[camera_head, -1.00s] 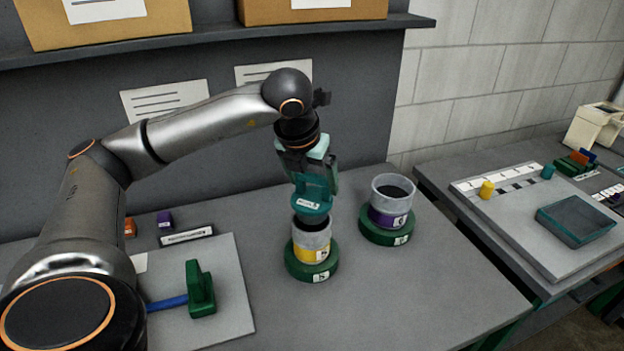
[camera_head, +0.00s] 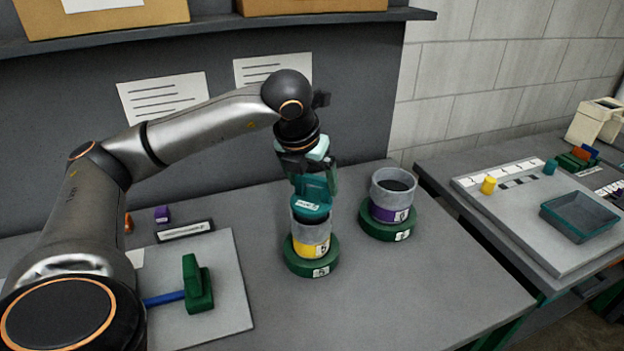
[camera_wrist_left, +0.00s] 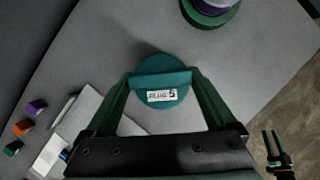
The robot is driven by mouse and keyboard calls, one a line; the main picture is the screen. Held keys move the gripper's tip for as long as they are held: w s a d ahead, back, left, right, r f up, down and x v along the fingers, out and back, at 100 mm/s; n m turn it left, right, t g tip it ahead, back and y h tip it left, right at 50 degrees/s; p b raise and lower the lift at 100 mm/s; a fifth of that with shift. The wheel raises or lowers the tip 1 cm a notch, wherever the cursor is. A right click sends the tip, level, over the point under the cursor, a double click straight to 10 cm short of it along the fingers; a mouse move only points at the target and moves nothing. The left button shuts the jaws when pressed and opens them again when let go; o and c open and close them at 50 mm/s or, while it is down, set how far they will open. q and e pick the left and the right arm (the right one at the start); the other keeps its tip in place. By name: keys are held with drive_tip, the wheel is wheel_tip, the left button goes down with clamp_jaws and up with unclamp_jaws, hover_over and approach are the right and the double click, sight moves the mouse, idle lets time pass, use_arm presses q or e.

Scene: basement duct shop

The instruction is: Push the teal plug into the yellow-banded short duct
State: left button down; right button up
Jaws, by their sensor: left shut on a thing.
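The teal plug (camera_head: 312,209), labelled as a plug, is held upright by its grip bar in my left gripper (camera_head: 314,182). The yellow-banded short duct (camera_head: 311,247) stands upright in a green round base on the bench. The plug's lower part is at the duct's mouth and seems to be partly inside the rim; how deep I cannot tell. In the left wrist view the two fingers of the left gripper (camera_wrist_left: 160,80) close on the bar of the plug (camera_wrist_left: 163,99), which hides the duct. My right gripper (camera_wrist_left: 273,140) shows at the lower right with its fingers apart.
A purple-banded duct (camera_head: 390,213) in a green base stands close on the right. A grey board (camera_head: 225,265) with a green-headed, blue-handled tool (camera_head: 197,285) lies at the left. A side bench holds a teal tray (camera_head: 578,220). The bench front right is clear.

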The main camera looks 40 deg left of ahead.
use_arm(q)
drive_tip(key=shift+f+b, duration=0.95)
drive_tip(key=shift+f, duration=0.1)
unclamp_jaws()
drive_tip(key=p+v, duration=0.1)
drive_tip(key=v, duration=1.1)
drive_tip(key=shift+r, duration=0.3)
